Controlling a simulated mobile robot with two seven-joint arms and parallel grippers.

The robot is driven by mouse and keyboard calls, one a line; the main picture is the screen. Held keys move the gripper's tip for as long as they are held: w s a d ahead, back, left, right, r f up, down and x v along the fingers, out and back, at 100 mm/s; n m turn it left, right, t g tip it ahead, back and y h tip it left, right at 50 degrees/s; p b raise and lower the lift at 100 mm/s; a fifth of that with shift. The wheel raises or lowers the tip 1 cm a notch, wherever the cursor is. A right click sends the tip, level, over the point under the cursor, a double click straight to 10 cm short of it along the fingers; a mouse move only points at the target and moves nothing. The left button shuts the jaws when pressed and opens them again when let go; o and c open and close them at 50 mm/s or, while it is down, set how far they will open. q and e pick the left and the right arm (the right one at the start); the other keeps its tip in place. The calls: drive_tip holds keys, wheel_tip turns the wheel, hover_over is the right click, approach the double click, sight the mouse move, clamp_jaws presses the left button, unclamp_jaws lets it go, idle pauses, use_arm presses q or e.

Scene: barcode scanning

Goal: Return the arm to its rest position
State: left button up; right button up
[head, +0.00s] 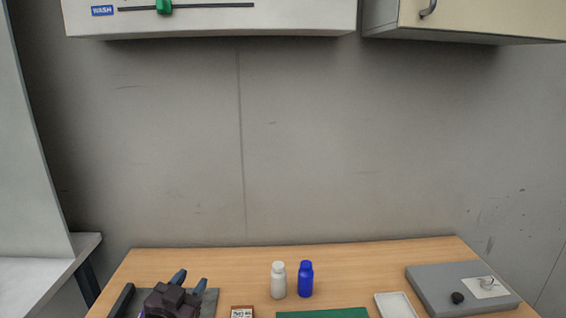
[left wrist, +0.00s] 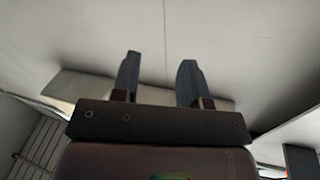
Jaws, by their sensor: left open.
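My left gripper (head: 191,281) is low at the left of the head view, over the left part of the wooden table. Its two fingers are apart with nothing between them. In the left wrist view the gripper (left wrist: 160,75) is open and empty, with a pale wall surface beyond the fingertips. My right gripper is not in view.
On the table (head: 235,265) stand a white bottle (head: 278,281) and a blue bottle (head: 305,280). A green mat (head: 322,314), a white tray (head: 397,305), a small box with a printed code (head: 242,313) and a grey device (head: 440,281) lie nearby. Cabinets (head: 300,20) hang above.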

use_arm(q)
drive_tip(key=s+a+f+n+g+y, duration=0.2)
drive_tip(key=s+a+f+g, duration=0.1)
drive_tip(key=s+f, duration=0.8)
drive_tip(key=s+a+f+n+g+y, duration=0.2)
drive_tip(key=s+a+f, duration=0.3)
drive_tip(key=s+f, duration=0.7)
drive_tip(key=shift+s+f+g, duration=0.3)
drive_tip(key=shift+s+g, duration=0.3)
drive_tip(key=shift+s, duration=0.3)
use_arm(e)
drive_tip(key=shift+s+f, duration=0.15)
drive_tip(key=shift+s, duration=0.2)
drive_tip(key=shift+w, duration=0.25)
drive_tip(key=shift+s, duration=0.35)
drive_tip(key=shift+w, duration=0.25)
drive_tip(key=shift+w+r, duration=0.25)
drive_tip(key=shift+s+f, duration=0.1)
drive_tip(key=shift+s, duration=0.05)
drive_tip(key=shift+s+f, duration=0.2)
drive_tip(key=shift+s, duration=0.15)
